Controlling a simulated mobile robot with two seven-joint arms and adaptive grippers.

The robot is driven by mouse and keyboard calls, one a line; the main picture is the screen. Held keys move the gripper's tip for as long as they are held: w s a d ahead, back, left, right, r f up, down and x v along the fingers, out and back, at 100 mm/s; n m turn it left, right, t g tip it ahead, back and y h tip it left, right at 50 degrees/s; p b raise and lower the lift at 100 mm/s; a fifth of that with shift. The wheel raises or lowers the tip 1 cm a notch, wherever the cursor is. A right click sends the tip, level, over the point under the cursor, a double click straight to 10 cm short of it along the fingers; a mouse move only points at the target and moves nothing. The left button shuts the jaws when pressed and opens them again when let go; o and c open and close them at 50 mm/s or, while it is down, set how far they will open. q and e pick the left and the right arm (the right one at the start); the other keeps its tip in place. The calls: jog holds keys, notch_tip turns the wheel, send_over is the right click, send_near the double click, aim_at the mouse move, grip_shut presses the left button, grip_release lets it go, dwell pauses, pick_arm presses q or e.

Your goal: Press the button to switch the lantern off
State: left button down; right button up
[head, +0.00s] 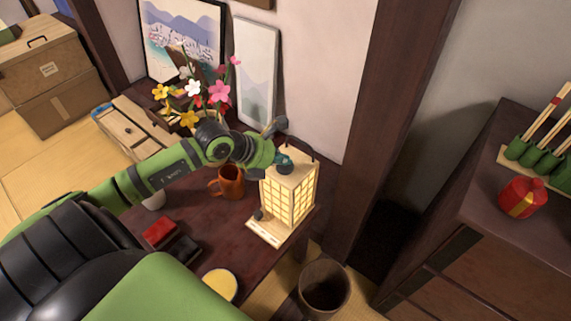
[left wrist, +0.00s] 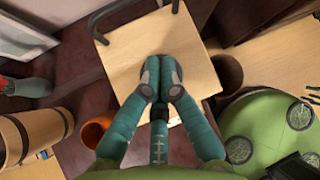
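The lantern (head: 288,193) is a box with glowing yellow paper panels and a pale wooden top, standing at the right end of the dark table. It is lit. A small dark knob (head: 258,215) sits on its pale base, perhaps the button. My left gripper (head: 284,163) is at the lantern's top. In the left wrist view the teal fingers (left wrist: 158,80) are together over the lantern's wooden top (left wrist: 150,45), with nothing between them. I cannot tell whether they touch it. My right gripper is not in view.
An orange mug (head: 228,182) stands left of the lantern. A red box (head: 160,232) and a yellow round dish (head: 220,283) are nearer. A vase of flowers (head: 195,92) and pictures stand behind. A dark bin (head: 325,287) stands on the floor at the right.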

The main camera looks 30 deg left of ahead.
aim_at(283, 167)
pick_arm(q)
jog(key=shift+f, duration=0.25)
jog(key=shift+r, duration=0.1)
jog(key=shift+r+p, duration=0.7)
jog(key=shift+r, duration=0.1)
notch_tip(283, 167, up, 6)
jog(key=p, duration=0.5)
